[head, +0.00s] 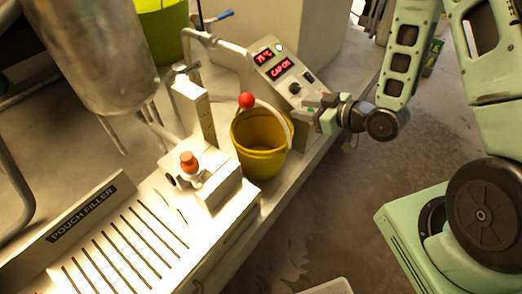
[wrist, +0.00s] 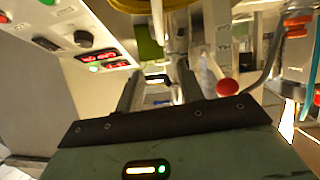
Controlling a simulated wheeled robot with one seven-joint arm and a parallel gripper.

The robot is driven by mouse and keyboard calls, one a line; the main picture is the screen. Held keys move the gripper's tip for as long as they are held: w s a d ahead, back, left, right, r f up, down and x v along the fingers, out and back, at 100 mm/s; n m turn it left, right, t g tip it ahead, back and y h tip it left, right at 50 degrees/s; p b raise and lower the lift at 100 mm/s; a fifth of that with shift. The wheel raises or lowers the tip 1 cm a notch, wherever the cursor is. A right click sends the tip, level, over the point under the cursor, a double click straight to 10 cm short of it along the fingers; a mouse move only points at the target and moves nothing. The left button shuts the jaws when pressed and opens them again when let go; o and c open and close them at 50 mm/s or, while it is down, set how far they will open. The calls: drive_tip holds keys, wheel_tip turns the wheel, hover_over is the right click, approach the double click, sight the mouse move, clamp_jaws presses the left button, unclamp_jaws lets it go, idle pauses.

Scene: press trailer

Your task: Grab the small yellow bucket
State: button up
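The small yellow bucket (head: 258,150) stands upright on the bench beside the pouch filler in the head view. Its pale handle (head: 284,119) arcs along the right side of the rim. My gripper (head: 312,112) is just right of the bucket, level with its upper part and pointing at it. In the wrist view my gripper (wrist: 158,88) has its two dark fingers apart with a gap between them. Part of the yellow bucket (wrist: 150,4) shows at the top edge there; the rest is out of frame. I cannot tell whether the fingers touch the handle.
A control box (head: 281,70) with red displays stands behind the bucket. A red ball knob (head: 246,100) rises at the bucket's left rim. The pouch filler (head: 130,235) is at the left front, with a red-capped valve (head: 189,162). A green bucket (head: 163,30) stands behind.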

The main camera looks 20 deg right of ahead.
sight(265, 106)
drive_tip(key=b+x, duration=0.9)
drive_tip(key=shift+w+a+f, duration=0.1)
drive_tip(key=shift+s+f+b+x, duration=0.15)
drive_tip(key=shift+b+x, duration=0.25)
drive_tip(key=shift+x, duration=0.95)
drive_tip(key=shift+s+f+b+x, duration=0.1)
drive_tip(key=shift+b+x, duration=0.25)
drive_tip(key=shift+x, duration=0.95)
drive_tip(key=shift+a, duration=0.1)
clamp_jaws()
